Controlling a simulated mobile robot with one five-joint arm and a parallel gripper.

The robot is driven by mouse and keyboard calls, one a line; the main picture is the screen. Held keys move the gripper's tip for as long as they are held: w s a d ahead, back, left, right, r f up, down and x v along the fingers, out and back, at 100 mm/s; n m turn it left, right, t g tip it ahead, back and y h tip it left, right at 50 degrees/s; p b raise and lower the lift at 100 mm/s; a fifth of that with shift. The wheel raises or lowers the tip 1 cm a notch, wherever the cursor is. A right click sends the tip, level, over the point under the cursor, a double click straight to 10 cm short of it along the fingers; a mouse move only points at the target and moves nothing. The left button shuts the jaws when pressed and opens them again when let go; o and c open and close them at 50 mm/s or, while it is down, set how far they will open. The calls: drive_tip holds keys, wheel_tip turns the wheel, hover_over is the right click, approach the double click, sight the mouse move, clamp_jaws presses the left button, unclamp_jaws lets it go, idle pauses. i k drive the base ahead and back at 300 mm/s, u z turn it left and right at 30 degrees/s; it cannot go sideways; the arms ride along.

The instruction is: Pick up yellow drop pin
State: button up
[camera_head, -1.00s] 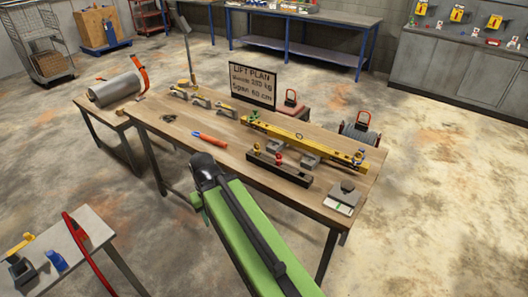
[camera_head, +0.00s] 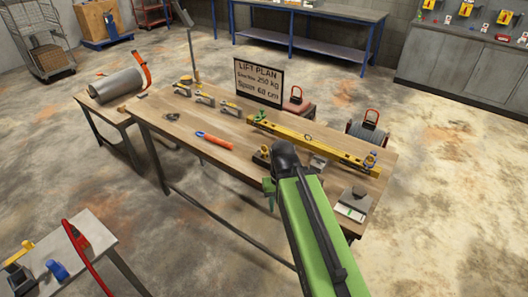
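A small yellow-topped piece (camera_head: 265,149), which looks like the yellow drop pin, shows at the left end of a dark block (camera_head: 259,161) on the wooden workbench (camera_head: 190,121). The dark end of my green arm is just right of it in the picture and covers most of the block. I cannot tell whether they touch. Anything further along the block is hidden behind my arm. My gripper's fingers do not show, so I cannot see whether they are open, shut or holding anything.
A long yellow level (camera_head: 330,148) lies behind the block. A LIFT PLAN sign (camera_head: 258,82) stands at the back edge. An orange-handled tool (camera_head: 214,139) lies to the left, with several small clamps (camera_head: 204,98) behind. A grey weight (camera_head: 355,196) sits at the right.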

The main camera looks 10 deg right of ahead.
sight(264, 152)
drive_tip(key=u, duration=0.05)
drive_tip(key=i, duration=0.95)
drive_tip(key=z, duration=0.05)
drive_tip(key=k, duration=1.9)
drive_tip(key=u, duration=0.45)
drive_tip(key=i, duration=1.15)
drive_tip(key=u, duration=0.6)
drive_tip(key=i, duration=1.25)
drive_tip(key=z, duration=0.15)
